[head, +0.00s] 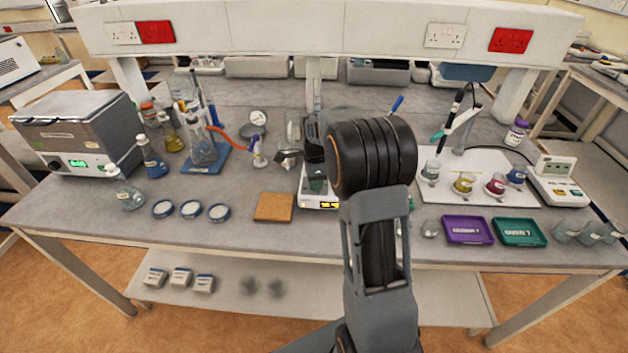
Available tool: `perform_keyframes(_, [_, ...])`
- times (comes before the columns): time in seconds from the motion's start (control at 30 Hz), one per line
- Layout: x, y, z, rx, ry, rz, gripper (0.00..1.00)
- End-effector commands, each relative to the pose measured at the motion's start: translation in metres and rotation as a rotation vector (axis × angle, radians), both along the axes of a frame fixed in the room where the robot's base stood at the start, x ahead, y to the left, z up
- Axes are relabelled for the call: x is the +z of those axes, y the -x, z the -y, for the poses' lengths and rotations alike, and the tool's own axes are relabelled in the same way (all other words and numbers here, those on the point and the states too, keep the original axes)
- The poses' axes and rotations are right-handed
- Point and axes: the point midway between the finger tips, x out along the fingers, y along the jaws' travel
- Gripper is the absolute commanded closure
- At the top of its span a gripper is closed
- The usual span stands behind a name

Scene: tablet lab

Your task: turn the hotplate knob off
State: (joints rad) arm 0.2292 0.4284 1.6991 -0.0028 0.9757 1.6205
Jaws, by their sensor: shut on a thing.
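The hotplate (318,203) is a low white unit at the middle front of the bench, with a small lit yellow display. My forearm and elbow stand in front of its right side. My gripper (316,182) shows only in part as a dark shape over the hotplate's front, behind my elbow. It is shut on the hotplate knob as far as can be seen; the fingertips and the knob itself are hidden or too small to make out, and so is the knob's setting.
A brown square pad (274,207) and several round dishes (191,209) lie left of the hotplate. A grey bath (78,135) and flasks stand further left. To the right are a purple tray (467,243), a green tray (520,245) and a white board (432,198) with coloured beakers.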

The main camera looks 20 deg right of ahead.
Motion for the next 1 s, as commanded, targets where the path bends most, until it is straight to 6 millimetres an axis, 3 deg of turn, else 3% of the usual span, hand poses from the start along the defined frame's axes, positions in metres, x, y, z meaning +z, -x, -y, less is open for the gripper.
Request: perform_keyframes(1.0, [0.0025,-0.0027,0.0015,0.924,0.004,0.009,0.89])
